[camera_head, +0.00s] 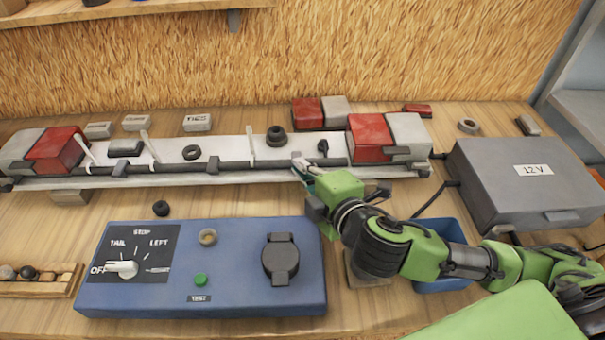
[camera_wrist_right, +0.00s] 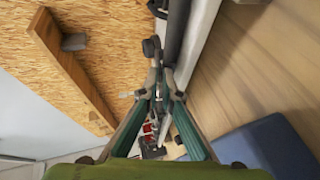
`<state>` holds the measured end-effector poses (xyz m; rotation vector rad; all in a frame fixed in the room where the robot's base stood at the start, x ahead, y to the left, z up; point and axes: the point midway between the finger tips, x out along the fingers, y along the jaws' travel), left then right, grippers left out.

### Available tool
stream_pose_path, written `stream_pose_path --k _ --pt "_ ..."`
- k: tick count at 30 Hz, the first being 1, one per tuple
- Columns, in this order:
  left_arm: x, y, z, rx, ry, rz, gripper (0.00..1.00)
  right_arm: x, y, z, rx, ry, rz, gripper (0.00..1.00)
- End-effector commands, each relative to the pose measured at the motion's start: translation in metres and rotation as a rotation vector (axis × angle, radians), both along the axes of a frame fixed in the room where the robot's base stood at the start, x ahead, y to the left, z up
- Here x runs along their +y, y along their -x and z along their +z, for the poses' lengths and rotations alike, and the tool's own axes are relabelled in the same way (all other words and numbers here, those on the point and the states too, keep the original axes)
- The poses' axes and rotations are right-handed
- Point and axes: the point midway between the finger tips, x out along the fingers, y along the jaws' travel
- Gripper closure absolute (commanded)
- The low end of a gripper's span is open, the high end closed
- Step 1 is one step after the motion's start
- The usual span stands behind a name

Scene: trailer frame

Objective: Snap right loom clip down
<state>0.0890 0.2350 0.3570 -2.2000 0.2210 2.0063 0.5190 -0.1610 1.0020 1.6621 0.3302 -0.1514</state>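The white trailer bar (camera_head: 230,178) runs across the bench with a black loom (camera_head: 180,167) along it. My left gripper is not in view.
A red-and-white lamp (camera_head: 370,138) stands on the bar to the right of the gripper. A grey 12 V box (camera_head: 520,195) is at the right. A blue switch panel (camera_head: 225,250) lies in front, and a blue bin (camera_head: 445,284) is under my right arm.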

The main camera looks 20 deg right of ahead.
Motion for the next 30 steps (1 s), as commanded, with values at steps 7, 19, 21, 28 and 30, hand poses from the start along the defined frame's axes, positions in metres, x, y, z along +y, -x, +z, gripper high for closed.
stream_pose_path --k 7,19,21,28,30 --pt "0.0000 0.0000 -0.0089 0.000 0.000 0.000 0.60 0.0008 0.0020 -0.0052 -0.024 0.006 0.001 1.00" --pt "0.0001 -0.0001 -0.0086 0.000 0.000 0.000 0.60 0.0007 0.0018 -0.0045 -0.026 0.007 0.000 0.91" --pt "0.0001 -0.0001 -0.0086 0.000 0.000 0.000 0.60 0.0006 0.0017 -0.0043 -0.026 0.008 0.000 0.78" --pt "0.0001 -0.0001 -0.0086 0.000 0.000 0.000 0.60 0.0003 0.0013 -0.0032 -0.029 0.009 0.000 0.78" --pt "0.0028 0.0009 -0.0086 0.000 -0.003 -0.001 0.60 0.0002 0.0013 -0.0029 -0.030 0.009 -0.001 0.78"
